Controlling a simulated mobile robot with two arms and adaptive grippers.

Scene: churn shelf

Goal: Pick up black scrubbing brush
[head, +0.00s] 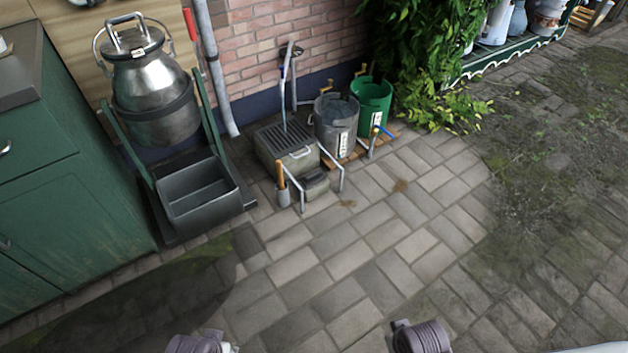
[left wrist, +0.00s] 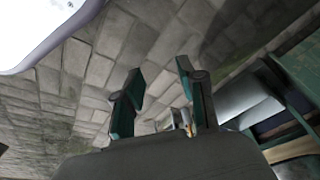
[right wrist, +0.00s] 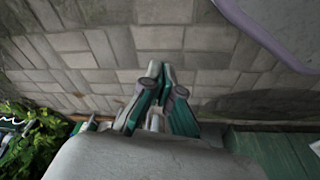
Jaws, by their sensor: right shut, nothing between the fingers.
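No brush is plainly recognisable as the black scrubbing brush. In the head view, a small dark block (head: 316,183) sits low at the front of a grey grated box (head: 293,160); I cannot tell if it is a brush. A blue-and-white handle (head: 284,95) stands upright on the grate, its lower end unclear. A wooden-handled tool (head: 282,183) stands in a small grey holder in front. My left gripper (left wrist: 155,80) is open and empty in the left wrist view. My right gripper (right wrist: 160,68) is shut and empty in the right wrist view. Both are far from these things.
A grey bucket (head: 337,125) and a green bucket (head: 373,102) stand right of the box. A metal milk can (head: 152,90) on a stand with a black trough (head: 200,190) is left, beside a green cabinet (head: 70,180). The paving (head: 360,235) ahead is clear.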

